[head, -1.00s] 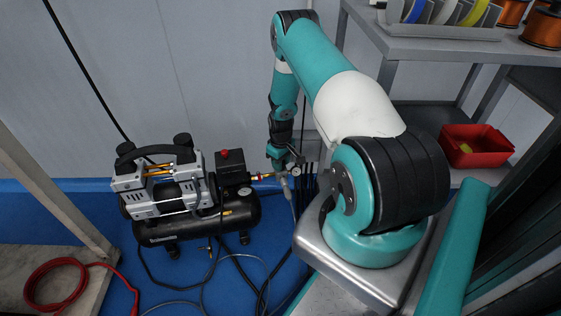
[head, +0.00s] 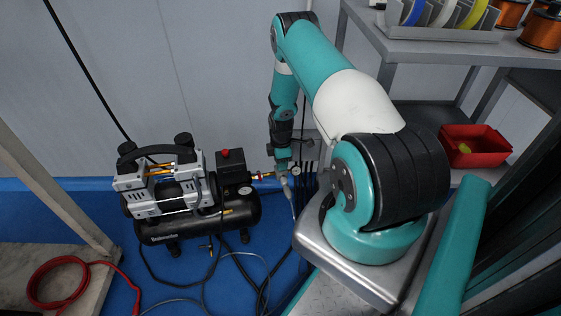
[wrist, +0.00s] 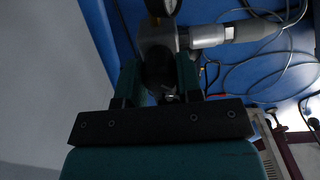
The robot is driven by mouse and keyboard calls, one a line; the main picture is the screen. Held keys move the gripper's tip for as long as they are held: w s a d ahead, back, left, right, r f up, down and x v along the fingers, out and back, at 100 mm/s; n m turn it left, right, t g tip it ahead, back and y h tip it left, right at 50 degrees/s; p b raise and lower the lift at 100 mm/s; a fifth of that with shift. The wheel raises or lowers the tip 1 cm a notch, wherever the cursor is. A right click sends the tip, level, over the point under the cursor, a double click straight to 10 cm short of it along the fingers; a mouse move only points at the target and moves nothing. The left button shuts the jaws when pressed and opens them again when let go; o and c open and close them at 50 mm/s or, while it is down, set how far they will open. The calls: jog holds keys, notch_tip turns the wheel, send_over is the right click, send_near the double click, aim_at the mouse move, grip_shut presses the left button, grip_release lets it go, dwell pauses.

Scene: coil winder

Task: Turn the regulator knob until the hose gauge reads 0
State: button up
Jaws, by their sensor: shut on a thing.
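The hose gauge (wrist: 162,6) is cut off at the top of the wrist view. In the head view, the gauge (head: 295,169) is a tiny pale dial right of my gripper (head: 282,168). Its reading is too small to make out. The knob is hidden by my gripper in the head view.
A black and silver compressor (head: 196,215) stands on the blue floor left of the regulator. A grey hose fitting (wrist: 225,34) runs right from the regulator body. Loose hoses (head: 262,278) lie below. A grey shelf (head: 440,42) with a red bin (head: 474,158) is at the right.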

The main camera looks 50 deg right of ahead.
jog(key=n, duration=0.5)
jog(key=shift+s+f+n, duration=0.1)
jog(key=shift+s+n, duration=0.2)
jog(key=shift+n, duration=0.1)
dwell(0.4)
jog(key=o, duration=0.9)
jog(key=shift+d, duration=0.1)
jog(key=shift+o, duration=0.2)
jog(key=shift+w, duration=0.15)
notch_tip(320, 180, up, 18)
jog(key=p, duration=0.4)
jog(key=shift+f, duration=0.25)
